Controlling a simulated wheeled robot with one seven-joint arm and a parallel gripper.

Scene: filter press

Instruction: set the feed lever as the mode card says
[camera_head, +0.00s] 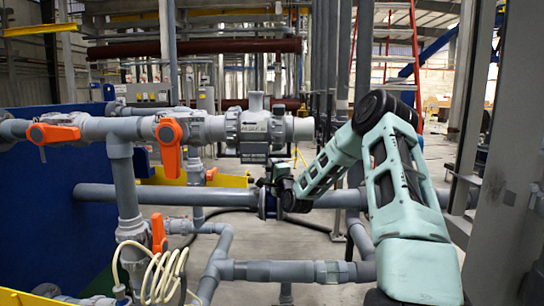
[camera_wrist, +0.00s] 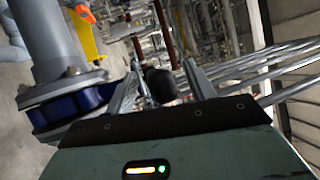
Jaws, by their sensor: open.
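My gripper (camera_wrist: 161,70) is open, with one finger on each side of a black rounded knob (camera_wrist: 161,87) in the wrist view. The knob looks like the end of a lever; I cannot tell whether the fingers touch it. A blue flanged valve body (camera_wrist: 75,112) on a grey pipe is just left of the gripper. In the head view my gripper (camera_head: 277,178) is small and dark at the end of my pale green arm, by the blue valve (camera_head: 268,202) on the horizontal pipe. The lever's angle is unclear there. I cannot make out a readable mode card.
Orange valve handles (camera_head: 168,133) sit on the upper grey pipe at the left. A grey union (camera_head: 254,125) is on that pipe above the gripper. A lower grey pipe (camera_head: 290,271) runs beneath. A coiled cream hose (camera_head: 160,275) hangs at left. A grey column (camera_head: 505,150) stands right of my arm.

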